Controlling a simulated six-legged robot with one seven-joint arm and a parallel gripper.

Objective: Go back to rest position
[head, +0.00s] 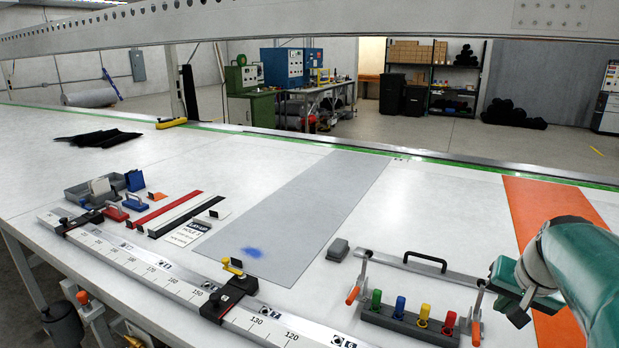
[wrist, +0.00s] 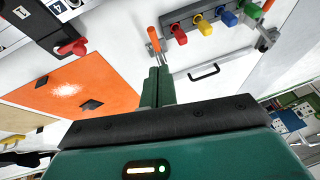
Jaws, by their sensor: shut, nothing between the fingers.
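My gripper (wrist: 158,88) shows in the wrist view with its green fingers together and nothing between them. In the head view my green arm comes in at the lower right, and its end is near the right side of the rack of coloured plugs (head: 408,324). The rack also shows in the wrist view (wrist: 210,20), beyond the fingertips. It holds green, blue, yellow and red plugs, with orange-handled clamps at both ends. The gripper appears apart from the rack and the table (head: 440,215).
A black handle bar (head: 425,263) lies behind the rack. An orange sheet (head: 545,215) lies at the right, a grey sheet (head: 300,215) in the middle. A ruled rail (head: 185,285) runs along the front edge. A grey gantry beam (head: 300,22) crosses above the table.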

